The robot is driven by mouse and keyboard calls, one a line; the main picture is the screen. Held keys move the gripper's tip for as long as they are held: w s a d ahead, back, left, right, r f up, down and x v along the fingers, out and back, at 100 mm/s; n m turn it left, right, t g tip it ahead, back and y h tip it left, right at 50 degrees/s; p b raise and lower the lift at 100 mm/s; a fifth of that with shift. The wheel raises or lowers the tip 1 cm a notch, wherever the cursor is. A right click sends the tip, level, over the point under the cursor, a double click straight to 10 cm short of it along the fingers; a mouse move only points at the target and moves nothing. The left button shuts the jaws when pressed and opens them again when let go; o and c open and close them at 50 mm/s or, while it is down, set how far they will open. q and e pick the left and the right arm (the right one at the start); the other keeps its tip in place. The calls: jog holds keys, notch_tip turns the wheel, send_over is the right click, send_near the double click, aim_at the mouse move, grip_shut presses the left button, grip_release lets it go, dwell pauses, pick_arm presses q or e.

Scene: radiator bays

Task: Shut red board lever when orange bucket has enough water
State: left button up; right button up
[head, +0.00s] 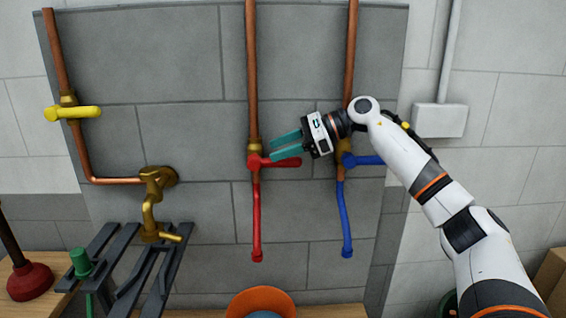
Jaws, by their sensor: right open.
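The red lever (284,162) sits on a brass valve on the middle copper pipe and points right, roughly level. A red hose (257,218) hangs straight down below it. The orange bucket (262,300) stands below at the bottom edge, partly cut off. Something blue-grey shows inside it, but the water level is hard to judge. My right gripper (286,147) is open, its teal fingers pointing left at the red lever. One finger overlaps the lever in the picture; I cannot tell if they touch. My left gripper is not in view.
A blue lever (368,160) and blue hose (346,220) are just right, partly behind my right gripper. A yellow lever (72,112) and brass tap (152,205) are at left. A dark slatted rack (165,275), green-topped item (80,262) and red plunger (29,281) are lower left.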

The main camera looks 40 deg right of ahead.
notch_tip(320, 180, up, 6)
jog(key=shift+f, duration=0.15)
dwell(0.6)
